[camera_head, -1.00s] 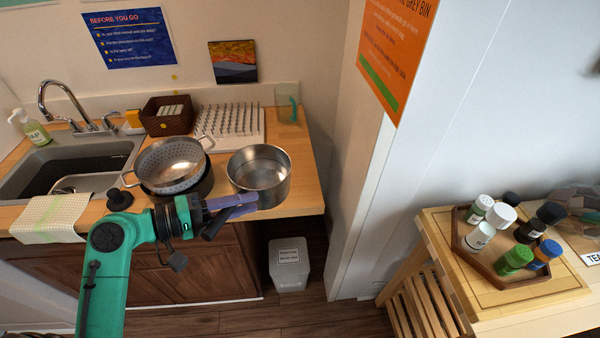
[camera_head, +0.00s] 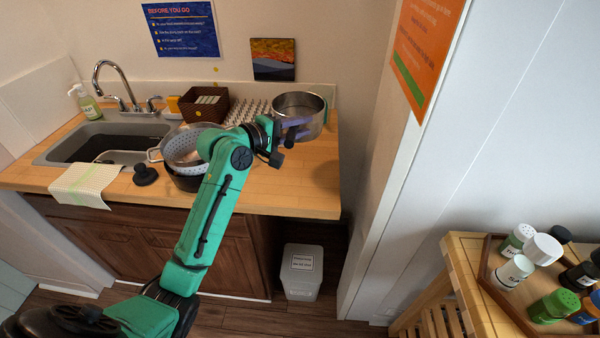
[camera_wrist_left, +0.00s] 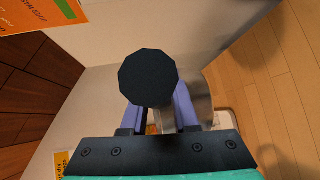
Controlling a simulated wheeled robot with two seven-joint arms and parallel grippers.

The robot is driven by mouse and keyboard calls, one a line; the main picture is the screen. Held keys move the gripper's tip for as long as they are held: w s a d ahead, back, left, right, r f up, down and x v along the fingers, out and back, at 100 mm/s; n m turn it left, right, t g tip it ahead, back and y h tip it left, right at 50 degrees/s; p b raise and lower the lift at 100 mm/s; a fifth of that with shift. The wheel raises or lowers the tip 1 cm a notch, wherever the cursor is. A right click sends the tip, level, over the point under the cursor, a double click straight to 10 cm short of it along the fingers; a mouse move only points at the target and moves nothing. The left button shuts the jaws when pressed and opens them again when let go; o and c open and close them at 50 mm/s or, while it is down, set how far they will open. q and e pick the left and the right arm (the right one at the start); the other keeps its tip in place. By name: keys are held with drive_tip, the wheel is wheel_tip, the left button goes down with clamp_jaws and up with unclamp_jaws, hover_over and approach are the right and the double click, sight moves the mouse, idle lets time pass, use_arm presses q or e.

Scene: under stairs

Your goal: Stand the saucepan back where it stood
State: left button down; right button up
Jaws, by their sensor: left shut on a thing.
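The steel saucepan (camera_head: 300,105) is at the back right of the counter, in front of the wall. My left gripper (camera_head: 290,128) is shut on its handle, with the purple fingers at the pan's near left side. The pan looks upright and raised above the counter. In the left wrist view, the dark round handle end (camera_wrist_left: 148,80) sits between the fingers and a strip of the pan's metal wall (camera_wrist_left: 197,95) shows behind; most of the pan is hidden there. My right gripper is in neither view.
A steel colander (camera_head: 182,141) sits in a dark pan (camera_head: 186,182), partly behind my arm. The drying rack (camera_head: 250,112) and brown basket (camera_head: 207,103) stand behind. The counter's front right (camera_head: 305,180) is clear.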

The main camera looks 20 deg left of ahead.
use_arm(q)
drive_tip(key=f, duration=1.6)
drive_tip(key=shift+a+f+p, duration=0.2)
drive_tip(key=shift+f+p, duration=0.1)
drive_tip(key=c, duration=1.1)
unclamp_jaws()
drive_tip(key=shift+d+f, duration=0.1)
drive_tip(key=shift+f, duration=0.1)
drive_tip(key=o, duration=0.4)
drive_tip(key=shift+r, duration=0.1)
